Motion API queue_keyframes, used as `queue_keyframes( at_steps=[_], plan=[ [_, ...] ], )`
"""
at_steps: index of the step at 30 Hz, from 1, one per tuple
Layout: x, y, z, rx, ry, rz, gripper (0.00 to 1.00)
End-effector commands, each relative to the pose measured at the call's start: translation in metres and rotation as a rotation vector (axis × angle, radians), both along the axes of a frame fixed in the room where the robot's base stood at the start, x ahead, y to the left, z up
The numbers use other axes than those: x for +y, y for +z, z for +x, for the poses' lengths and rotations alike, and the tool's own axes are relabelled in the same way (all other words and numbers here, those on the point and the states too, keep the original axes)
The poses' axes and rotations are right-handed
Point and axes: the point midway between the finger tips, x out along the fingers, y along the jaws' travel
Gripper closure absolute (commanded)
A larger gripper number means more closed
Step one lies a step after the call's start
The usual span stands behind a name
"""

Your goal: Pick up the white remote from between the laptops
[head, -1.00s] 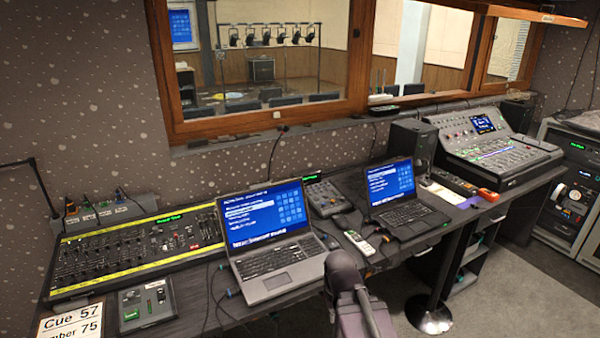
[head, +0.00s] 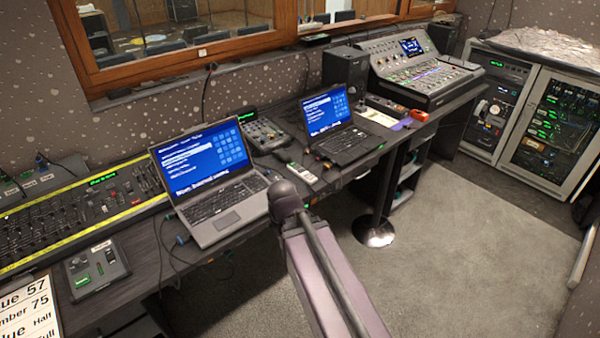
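The white remote (head: 302,173) lies on the dark desk between the two laptops, with darker buttons on its face. The larger left laptop (head: 224,204) is open with a blue screen. The smaller right laptop (head: 346,142) is also open with a blue screen. My arm reaches up from the bottom of the head view, its dark rounded end just in front of the left laptop's right corner and below the remote. My gripper's fingers do not show, so I cannot see whether it is open or shut.
A small mixer (head: 263,136) sits behind the remote. A black speaker (head: 344,66) and a large console (head: 425,75) stand farther right. A long fader desk (head: 80,212) is at left. A round metal stand base (head: 374,231) rests on the floor. Open carpet (head: 460,250) lies at right.

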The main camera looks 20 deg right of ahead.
Motion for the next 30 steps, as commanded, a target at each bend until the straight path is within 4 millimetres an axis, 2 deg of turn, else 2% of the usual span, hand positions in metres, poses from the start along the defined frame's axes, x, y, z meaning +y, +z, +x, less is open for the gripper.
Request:
queue_keyframes(
  at_steps=[5,11,24,30],
  plan=[
    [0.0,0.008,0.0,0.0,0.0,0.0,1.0],
    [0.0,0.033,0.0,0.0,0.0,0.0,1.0],
    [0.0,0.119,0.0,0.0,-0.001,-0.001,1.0],
    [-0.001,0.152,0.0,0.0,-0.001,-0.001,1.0]
  ],
)
